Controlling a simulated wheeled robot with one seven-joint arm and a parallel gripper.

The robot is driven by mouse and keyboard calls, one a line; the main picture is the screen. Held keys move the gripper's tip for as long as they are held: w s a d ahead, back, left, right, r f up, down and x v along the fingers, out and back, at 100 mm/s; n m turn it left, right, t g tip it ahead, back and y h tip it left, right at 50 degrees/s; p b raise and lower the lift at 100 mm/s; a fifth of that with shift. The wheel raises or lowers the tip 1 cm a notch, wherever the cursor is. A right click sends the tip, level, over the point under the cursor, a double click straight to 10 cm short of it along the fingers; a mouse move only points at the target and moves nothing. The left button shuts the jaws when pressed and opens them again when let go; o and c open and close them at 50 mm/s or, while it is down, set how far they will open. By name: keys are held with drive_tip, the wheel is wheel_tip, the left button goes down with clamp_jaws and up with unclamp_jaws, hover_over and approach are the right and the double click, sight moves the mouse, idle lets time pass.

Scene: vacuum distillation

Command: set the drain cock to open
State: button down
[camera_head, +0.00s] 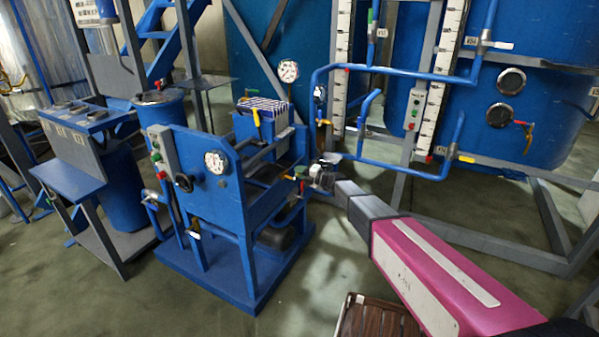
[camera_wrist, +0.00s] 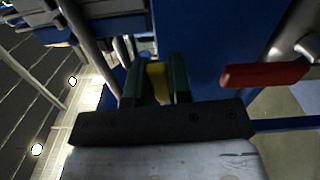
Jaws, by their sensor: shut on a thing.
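My gripper (camera_head: 322,176) is at the right side of the blue filter-press-like unit (camera_head: 205,200), at the end of my pink and grey arm. In the wrist view its two dark green fingers (camera_wrist: 160,72) are shut on a yellow handle (camera_wrist: 157,80), which shows as a narrow strip between them. This handle appears to be the drain cock's lever; its valve body and pipe are mostly hidden by the fingers. A red lever (camera_wrist: 265,74) sits to the right of the fingers, apart from them.
Blue pipes (camera_head: 390,72) and a large blue tank (camera_head: 550,115) stand behind and right of my gripper. A pressure gauge (camera_head: 288,71) rises above the unit. A control desk (camera_head: 80,118) stands at left.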

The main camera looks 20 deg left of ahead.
drive_tip(key=shift+f+m, duration=0.2)
drive_tip(key=shift+m, duration=0.2)
drive_tip(key=c, duration=1)
unclamp_jaws()
drive_tip(key=shift+c, duration=0.2)
drive_tip(key=s+d, duration=0.1)
drive_tip(key=d, duration=0.9)
drive_tip(key=shift+s+d, duration=0.3)
drive_tip(key=shift+d, duration=0.1)
